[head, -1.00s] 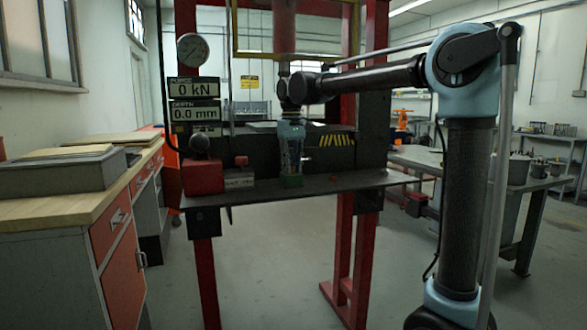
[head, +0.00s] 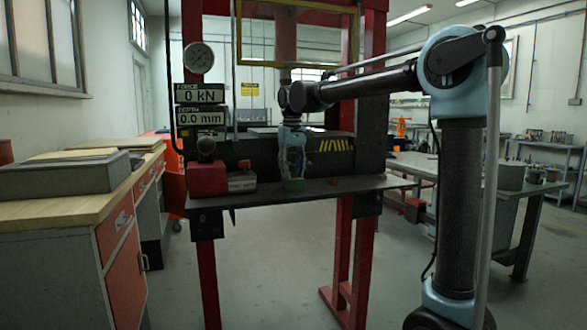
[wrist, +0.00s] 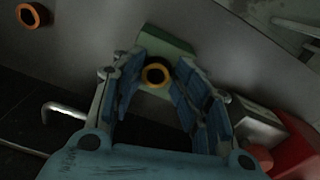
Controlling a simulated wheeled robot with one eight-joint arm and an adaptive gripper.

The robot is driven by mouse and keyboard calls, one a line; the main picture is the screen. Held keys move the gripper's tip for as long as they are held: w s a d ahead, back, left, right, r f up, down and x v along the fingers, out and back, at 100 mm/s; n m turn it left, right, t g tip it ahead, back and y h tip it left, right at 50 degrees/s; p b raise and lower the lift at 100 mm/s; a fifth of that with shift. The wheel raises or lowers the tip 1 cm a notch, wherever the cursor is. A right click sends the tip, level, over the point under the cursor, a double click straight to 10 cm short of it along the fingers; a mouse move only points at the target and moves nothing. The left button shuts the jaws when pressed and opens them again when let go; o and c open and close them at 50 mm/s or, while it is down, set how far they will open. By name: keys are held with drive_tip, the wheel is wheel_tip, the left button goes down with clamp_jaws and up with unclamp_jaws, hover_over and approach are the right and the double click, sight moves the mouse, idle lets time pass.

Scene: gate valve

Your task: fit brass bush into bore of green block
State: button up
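The green block (head: 292,185) stands on the press plate, and its top also shows in the wrist view (wrist: 172,50). The brass bush (wrist: 155,75) is a yellow ring with a dark hole, seen end-on over the block's near part. How deep it sits in the bore cannot be told. My gripper (wrist: 158,72) points down at the block, its blue-padded fingers on either side of the bush. A gap shows between bush and right finger, so the gripper looks open. In the head view the gripper (head: 292,174) hides the bush.
A rusty-orange ring (wrist: 31,15) lies on the plate apart from the block; it also shows in the head view (head: 333,181). A red block (head: 207,180) and a grey metal piece (head: 242,183) stand left of the green block. The gauges read 0 kN and 0.0 mm.

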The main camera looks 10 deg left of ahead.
sight(293, 174)
drive_tip(key=shift+w+f, duration=1.05)
drive_tip(key=shift+w, duration=0.2)
drive_tip(key=shift+s+r, duration=0.4)
drive_tip(key=shift+s, duration=0.15)
drive_tip(key=shift+r, duration=0.1)
wheel_tip(293, 174, up, 13)
drive_tip(key=s+d+f+m, duration=0.1)
drive_tip(key=d+f, duration=0.2)
drive_tip(key=d, duration=0.4)
drive_tip(key=s+d+f+m, duration=0.1)
drive_tip(key=d+f, duration=0.2)
drive_tip(key=d, duration=0.5)
drive_tip(key=s+d+f+m+t, duration=0.1)
drive_tip(key=s+d+f+m, duration=0.1)
drive_tip(key=s+d+f, duration=0.6)
drive_tip(key=s+d+f+m, duration=0.2)
drive_tip(key=s+d+f, duration=0.2)
drive_tip(key=d+f, duration=0.75)
drive_tip(key=s+d+f+m, duration=0.1)
drive_tip(key=s+d+f, duration=0.2)
drive_tip(key=f, duration=0.4)
drive_tip(key=s+d+f+m+t, duration=0.1)
drive_tip(key=s+d+f, duration=0.2)
drive_tip(key=s+f, duration=0.3)
drive_tip(key=shift+s+d+f+m, duration=0.15)
drive_tip(key=shift+d+f+m, duration=0.15)
drive_tip(key=shift+f, duration=0.3)
